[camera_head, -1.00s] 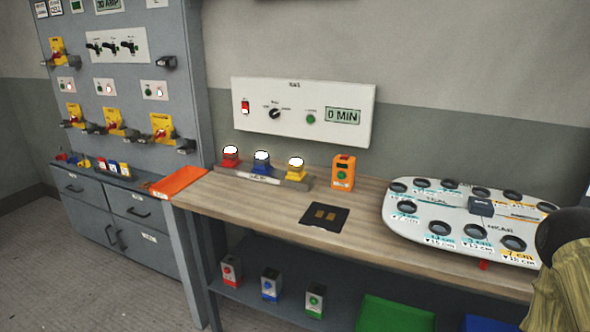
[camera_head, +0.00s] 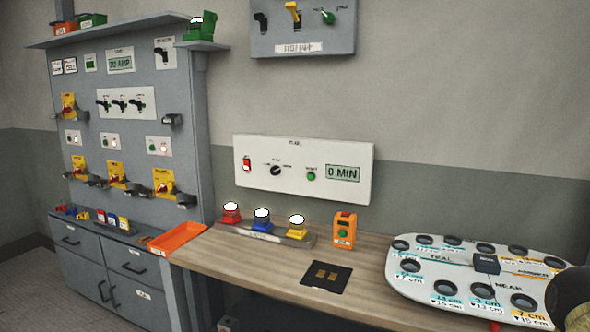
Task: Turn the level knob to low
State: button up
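A white control panel (camera_head: 304,184) hangs on the wall above the workbench. It carries a black rotary knob (camera_head: 275,170) with small labels around it. The labels are too small to read, so I cannot tell whether this is the level knob or which label it points at. Left of the knob is a red switch (camera_head: 246,164); to its right are a green button (camera_head: 311,176) and a display (camera_head: 343,173) reading 0 MIN. My gripper is not in view. A dark rounded part at the lower right edge may belong to my arm.
A grey upper panel (camera_head: 303,28) has black, yellow and green controls. A tall grey switchboard (camera_head: 130,130) stands left. The bench (camera_head: 240,275) holds a lamp row (camera_head: 262,236), an orange box (camera_head: 343,230), a black pad (camera_head: 327,277) and a white board with holes (camera_head: 420,275).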

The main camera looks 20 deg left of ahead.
aim_at(275, 170)
jog(key=z, duration=2.15)
jog(key=k, duration=1.75)
jog(key=u, duration=2.65)
